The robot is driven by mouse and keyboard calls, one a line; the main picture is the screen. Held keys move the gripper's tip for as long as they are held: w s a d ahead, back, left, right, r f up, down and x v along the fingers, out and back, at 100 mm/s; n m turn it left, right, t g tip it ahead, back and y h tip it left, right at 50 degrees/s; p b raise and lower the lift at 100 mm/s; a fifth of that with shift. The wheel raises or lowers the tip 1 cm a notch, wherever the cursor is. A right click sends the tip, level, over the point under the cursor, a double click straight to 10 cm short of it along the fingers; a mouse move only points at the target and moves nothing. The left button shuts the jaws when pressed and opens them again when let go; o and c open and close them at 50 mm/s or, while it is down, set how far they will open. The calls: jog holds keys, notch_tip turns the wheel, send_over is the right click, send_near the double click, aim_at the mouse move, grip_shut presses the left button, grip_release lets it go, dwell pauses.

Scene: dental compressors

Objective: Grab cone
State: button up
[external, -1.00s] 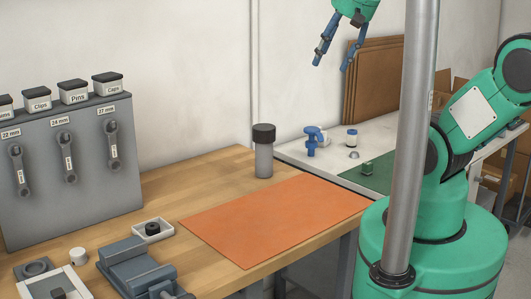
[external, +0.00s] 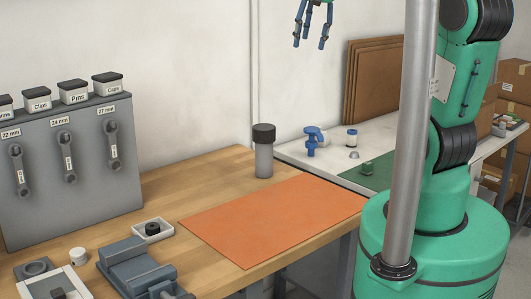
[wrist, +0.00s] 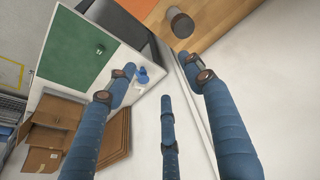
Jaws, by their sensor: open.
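No clear cone shape stands out. The blue part also shows in the wrist view (wrist: 142,76). My gripper (external: 310,42) has blue fingers, spread open and empty, high in front of the wall above the benches. In the wrist view my gripper (wrist: 165,86) has nothing between its fingers.
A grey cylinder with a dark cap (external: 264,155) stands on the wooden bench behind an orange mat (external: 270,220). Brown boards (external: 372,85) lean on the wall. A blue-grey vise (external: 135,265) sits front left.

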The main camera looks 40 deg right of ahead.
jog(key=w+d+f+g, duration=0.1)
jog(key=w+d+f, duration=0.4)
jog(key=w+d, duration=0.35)
jog(key=m+g+y+p, duration=0.1)
jog(key=m+g+p, duration=0.1)
jog(key=p, duration=0.1)
send_over(361, 152)
notch_tip(361, 152, down, 30)
jog(key=shift+s+a, duration=0.1)
jog(key=shift+f, duration=4.25)
jog(key=shift+f, duration=0.1)
